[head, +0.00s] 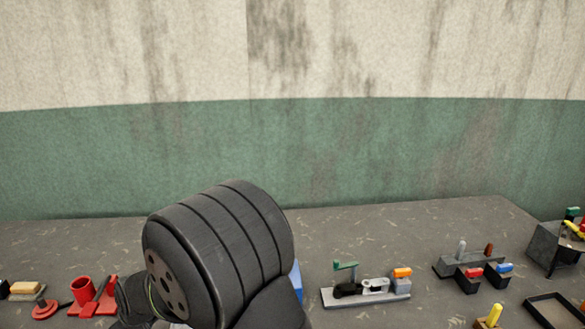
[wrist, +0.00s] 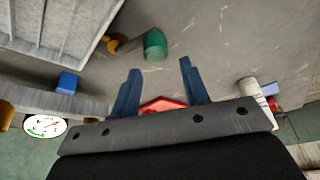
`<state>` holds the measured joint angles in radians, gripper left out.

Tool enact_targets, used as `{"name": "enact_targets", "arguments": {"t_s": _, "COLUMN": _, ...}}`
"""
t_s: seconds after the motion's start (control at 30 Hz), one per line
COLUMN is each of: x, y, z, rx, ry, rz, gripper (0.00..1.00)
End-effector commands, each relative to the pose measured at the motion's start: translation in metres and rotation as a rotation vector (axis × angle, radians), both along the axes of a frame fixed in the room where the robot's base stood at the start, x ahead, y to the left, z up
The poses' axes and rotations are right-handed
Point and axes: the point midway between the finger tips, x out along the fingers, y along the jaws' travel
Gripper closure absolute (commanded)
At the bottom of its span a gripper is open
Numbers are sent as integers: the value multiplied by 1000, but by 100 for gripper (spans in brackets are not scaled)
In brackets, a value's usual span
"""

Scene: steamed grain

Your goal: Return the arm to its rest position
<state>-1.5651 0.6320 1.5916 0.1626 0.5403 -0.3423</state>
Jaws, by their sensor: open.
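My arm's dark ribbed links (head: 225,250) fill the lower middle of the head view; my gripper itself does not show there. In the wrist view my gripper (wrist: 158,78) has two blue fingers standing well apart. Nothing is held between the fingertips. A red piece (wrist: 163,105) shows past the gripper's body between the finger bases; I cannot tell how far off it is.
The grey worktop (head: 370,235) carries a red cup (head: 82,290) at left and a fixture with a green handle (head: 345,266) at right. A dark tray (head: 540,303) is at far right. The wrist view shows a green cylinder (wrist: 155,45), ribbed grey tray (wrist: 98,12) and round dial (wrist: 45,126).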

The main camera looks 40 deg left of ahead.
Motion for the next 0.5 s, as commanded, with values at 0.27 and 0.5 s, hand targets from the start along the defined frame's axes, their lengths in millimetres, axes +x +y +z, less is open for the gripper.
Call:
{"name": "enact_targets", "arguments": {"t_s": 0.27, "x": 0, "y": 6, "z": 0, "rx": 1, "ry": -1, "rz": -122, "gripper": 58}}
{"name": "enact_targets", "arguments": {"t_s": 0.5, "x": 2, "y": 10, "z": 0, "rx": 0, "ry": -1, "rz": -231, "gripper": 58}}
